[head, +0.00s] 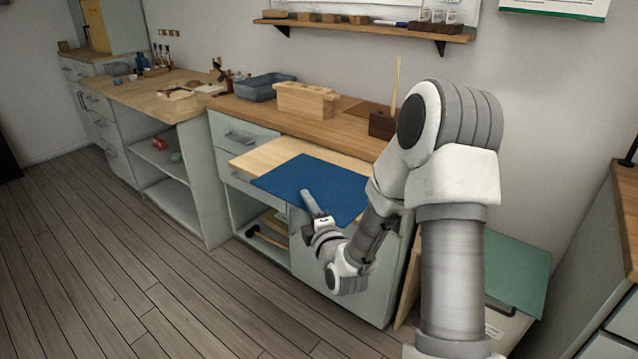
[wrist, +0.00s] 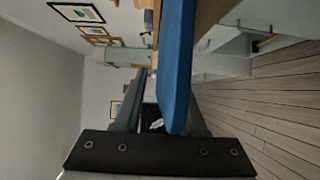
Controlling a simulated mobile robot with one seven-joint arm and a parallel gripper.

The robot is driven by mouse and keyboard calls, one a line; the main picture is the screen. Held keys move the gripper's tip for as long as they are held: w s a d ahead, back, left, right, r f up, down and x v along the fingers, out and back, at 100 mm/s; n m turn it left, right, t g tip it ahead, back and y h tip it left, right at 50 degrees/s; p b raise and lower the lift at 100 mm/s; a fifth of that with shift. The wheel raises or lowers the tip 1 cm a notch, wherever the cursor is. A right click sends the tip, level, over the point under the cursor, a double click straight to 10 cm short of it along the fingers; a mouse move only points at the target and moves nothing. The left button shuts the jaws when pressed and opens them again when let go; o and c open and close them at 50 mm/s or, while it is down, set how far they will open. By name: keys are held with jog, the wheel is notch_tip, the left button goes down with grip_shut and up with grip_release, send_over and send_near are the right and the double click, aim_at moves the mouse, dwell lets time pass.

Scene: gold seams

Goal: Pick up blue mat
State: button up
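The blue mat (head: 308,182) lies flat on a pale wooden board (head: 272,148) at the front of the workbench. My gripper (head: 306,194) is at the mat's front edge in the head view. In the wrist view the mat (wrist: 176,70) is seen nearly edge-on and reaches in between the two fingers, closer to the right one. A gap shows between the mat and the left finger, so the gripper is open. The mat hides part of the right finger. Whether the right finger touches the mat I cannot tell.
Behind the board, the benchtop holds a wooden block with holes (head: 305,100), a grey-blue bin (head: 266,87) and a dark wooden block (head: 381,124). A shelf (head: 365,29) hangs above. A green panel (head: 517,272) is at the lower right. The floor in front is clear.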

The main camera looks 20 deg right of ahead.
grip_shut()
dwell(1.3)
